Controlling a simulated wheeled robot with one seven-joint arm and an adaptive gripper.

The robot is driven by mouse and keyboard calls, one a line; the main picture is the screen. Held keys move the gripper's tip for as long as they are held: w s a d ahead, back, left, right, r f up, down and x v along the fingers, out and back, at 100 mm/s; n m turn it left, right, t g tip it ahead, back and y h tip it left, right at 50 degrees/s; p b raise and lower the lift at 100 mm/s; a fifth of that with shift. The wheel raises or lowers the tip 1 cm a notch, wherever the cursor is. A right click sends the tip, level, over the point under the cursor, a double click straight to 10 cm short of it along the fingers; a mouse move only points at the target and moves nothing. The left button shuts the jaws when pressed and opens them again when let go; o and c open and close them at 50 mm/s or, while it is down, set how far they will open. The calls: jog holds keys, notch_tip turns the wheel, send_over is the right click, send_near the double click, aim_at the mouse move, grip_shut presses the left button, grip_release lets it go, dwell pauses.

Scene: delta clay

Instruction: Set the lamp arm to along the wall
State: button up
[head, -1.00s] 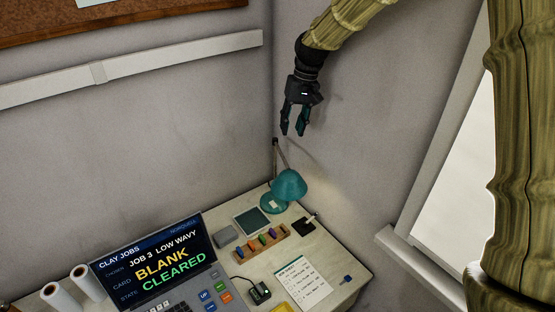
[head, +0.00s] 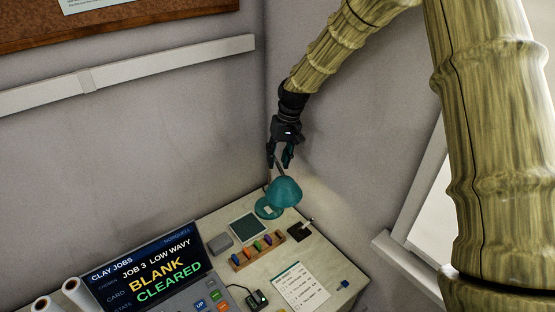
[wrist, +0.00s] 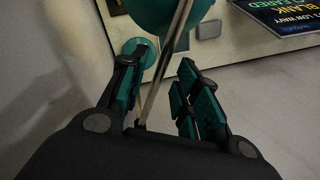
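A teal desk lamp stands at the back corner of the desk. Its shade (head: 285,192) and round base (head: 266,209) show in the head view. In the wrist view its thin metal arm (wrist: 168,62) runs up between my fingers to the teal shade (wrist: 165,14), with the base (wrist: 140,50) behind the left finger. My gripper (head: 279,164) points down just above the shade. It also shows in the wrist view (wrist: 160,88), its fingers apart on either side of the lamp arm. A gap shows beside the right finger; contact at the left finger is unclear.
The desk holds a screen (head: 148,262), a rack of coloured pegs (head: 258,250), a grey block (head: 221,243), a dark green pad (head: 247,227) and a paper checklist (head: 300,287). Walls meet close behind the lamp. A window (head: 425,215) is at right.

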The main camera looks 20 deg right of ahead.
jog(key=shift+a+f, duration=0.15)
jog(key=shift+f, duration=0.85)
grip_shut()
